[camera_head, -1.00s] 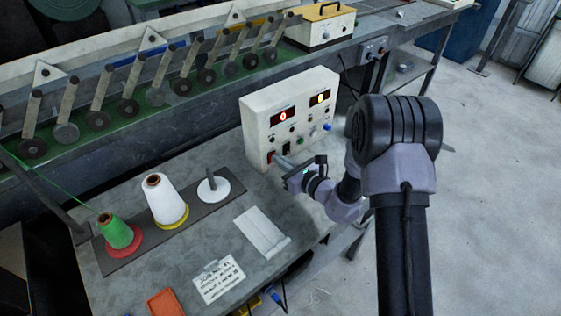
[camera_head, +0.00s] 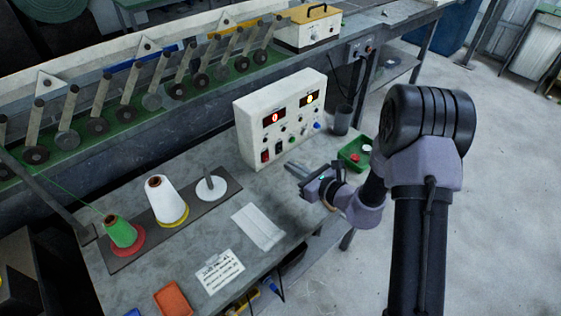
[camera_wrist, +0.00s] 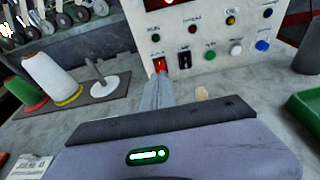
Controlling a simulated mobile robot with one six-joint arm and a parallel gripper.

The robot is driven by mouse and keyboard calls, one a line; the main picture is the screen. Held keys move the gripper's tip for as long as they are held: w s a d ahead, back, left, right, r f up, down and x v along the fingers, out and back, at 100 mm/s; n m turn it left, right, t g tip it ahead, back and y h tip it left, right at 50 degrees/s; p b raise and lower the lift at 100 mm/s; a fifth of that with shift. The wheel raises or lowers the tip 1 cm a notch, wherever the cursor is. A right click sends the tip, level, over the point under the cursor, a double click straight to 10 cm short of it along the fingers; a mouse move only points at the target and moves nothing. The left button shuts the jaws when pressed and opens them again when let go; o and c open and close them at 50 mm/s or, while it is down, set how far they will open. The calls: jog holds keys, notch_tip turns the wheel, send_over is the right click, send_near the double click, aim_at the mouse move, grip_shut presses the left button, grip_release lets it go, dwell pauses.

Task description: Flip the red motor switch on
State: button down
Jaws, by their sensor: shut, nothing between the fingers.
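The red motor switch (camera_head: 265,155) is a small rocker at the lower left of the white control box's front panel. In the wrist view the red switch (camera_wrist: 160,65) shows just beyond my fingertips, bright red at its top; its exact position is hard to tell. A black switch (camera_wrist: 184,60) sits right of it, also visible in the head view (camera_head: 279,148). The control box (camera_head: 250,112) has a red display and an orange display, both lit. My gripper (camera_head: 289,165) is shut and empty, in front of the panel and apart from the switch; its fingers (camera_wrist: 158,88) point toward it.
Colored buttons and knobs, including a blue one (camera_wrist: 262,45), sit right of the switches. A green tray (camera_head: 352,154) and a dark cup (camera_head: 342,119) stand right of the box. A white thread cone (camera_head: 166,200) and a green one (camera_head: 121,232) stand left.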

jog(key=v, duration=0.4)
jog(key=shift+a+r+p, duration=0.2)
jog(key=shift+r+p, duration=0.1)
jog(key=shift+r, duration=0.05)
